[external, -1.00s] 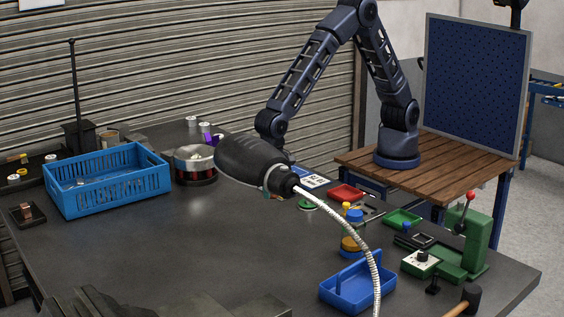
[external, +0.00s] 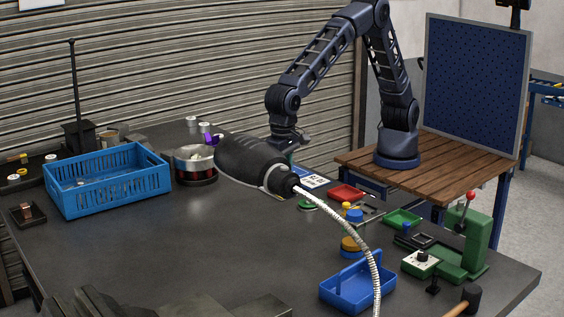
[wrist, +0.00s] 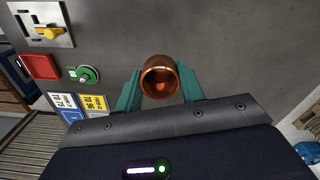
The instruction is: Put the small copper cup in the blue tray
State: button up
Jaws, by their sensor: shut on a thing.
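The small copper cup (wrist: 160,77) is between the two teal fingers of my gripper (wrist: 158,88) in the wrist view, its round open mouth showing. My gripper is shut on it, above the grey bench top. In the external view the cup and fingertips are hidden behind a dark hose-fed tool in front. A blue handled tray (external: 357,290) stands at the bench's front right in the external view, to the right of and nearer than my wrist. A larger blue slatted crate (external: 108,185) stands at the left.
The dark tool (external: 250,163) with its pale hose (external: 350,225) crosses the middle of the external view. A red tray (external: 347,193), green tray (external: 403,218) and green press (external: 476,240) stand at the right. A metal pot (external: 194,165) is by the crate. The bench's front middle is clear.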

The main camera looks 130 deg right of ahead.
jog(key=w+a+r, duration=0.1)
jog(key=a+r, duration=0.1)
jog(key=a, duration=0.6)
jog(key=w+a+r, duration=0.1)
jog(key=a+r, duration=0.1)
jog(key=a, duration=0.5)
notch_tip(320, 180, up, 4)
jog(key=n, duration=0.1)
send_over(365, 265)
notch_tip(365, 265, down, 20)
jog(key=shift+r, duration=0.1)
jog(key=o, duration=1)
jog(key=shift+c, duration=0.2)
